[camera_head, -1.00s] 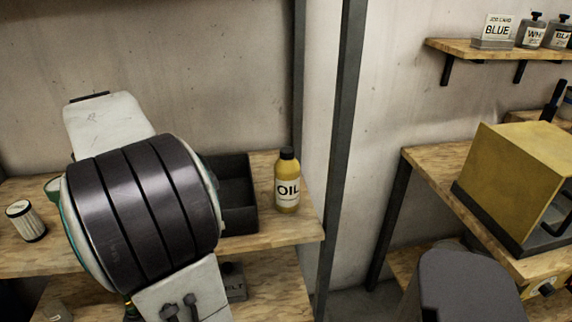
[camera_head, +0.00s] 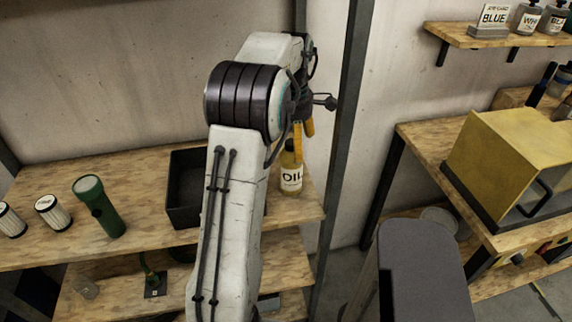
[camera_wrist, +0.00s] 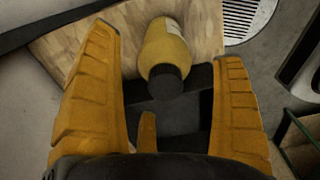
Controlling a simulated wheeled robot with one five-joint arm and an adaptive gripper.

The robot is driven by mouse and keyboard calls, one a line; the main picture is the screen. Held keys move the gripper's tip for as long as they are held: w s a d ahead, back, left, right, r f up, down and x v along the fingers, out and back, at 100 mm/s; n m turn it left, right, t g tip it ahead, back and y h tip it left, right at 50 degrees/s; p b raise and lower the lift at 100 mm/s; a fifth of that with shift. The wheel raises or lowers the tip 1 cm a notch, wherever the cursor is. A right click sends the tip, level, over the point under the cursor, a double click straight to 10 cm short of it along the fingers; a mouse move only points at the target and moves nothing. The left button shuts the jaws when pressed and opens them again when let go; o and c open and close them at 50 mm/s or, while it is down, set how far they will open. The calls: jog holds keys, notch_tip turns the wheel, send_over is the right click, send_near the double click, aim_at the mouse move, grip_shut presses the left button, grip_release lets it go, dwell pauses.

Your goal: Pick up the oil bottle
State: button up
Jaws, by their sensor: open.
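The oil bottle (camera_head: 291,174) is yellow with a white "OIL" label. It stands upright near the right end of the wooden shelf, beside a dark bin, and my arm partly hides its top in the head view. My gripper (camera_head: 303,128) is just above the bottle, pointing down. In the wrist view my gripper's yellow fingers (camera_wrist: 165,100) are spread wide, and the bottle (camera_wrist: 165,45) lies between and beyond them with its black cap toward me. The fingers do not appear to touch it.
The dark bin (camera_head: 183,205) sits directly left of the bottle. A green flashlight (camera_head: 100,207) and white cylinders (camera_head: 53,213) are farther left. A dark metal post (camera_head: 340,130) rises close to the right of the shelf. A yellow box (camera_head: 510,160) sits on the right bench.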

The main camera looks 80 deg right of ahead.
aim_at(291, 165)
jog(key=shift+s+a+f, duration=0.1)
jog(key=shift+s+f, duration=0.2)
jog(key=shift+f, duration=0.2)
jog(key=shift+w+a+f+p, duration=0.1)
jog(key=shift+w+f+p, duration=0.05)
jog(key=shift+f, duration=0.9)
jog(key=shift+w+f+p, duration=0.1)
jog(key=shift+f+p, duration=0.05)
jog(key=shift+f, duration=0.9)
jog(key=shift+w+a+f+p, duration=0.1)
jog(key=shift+w+f+p, duration=0.05)
jog(key=shift+f, duration=0.9)
jog(key=c, duration=1.4)
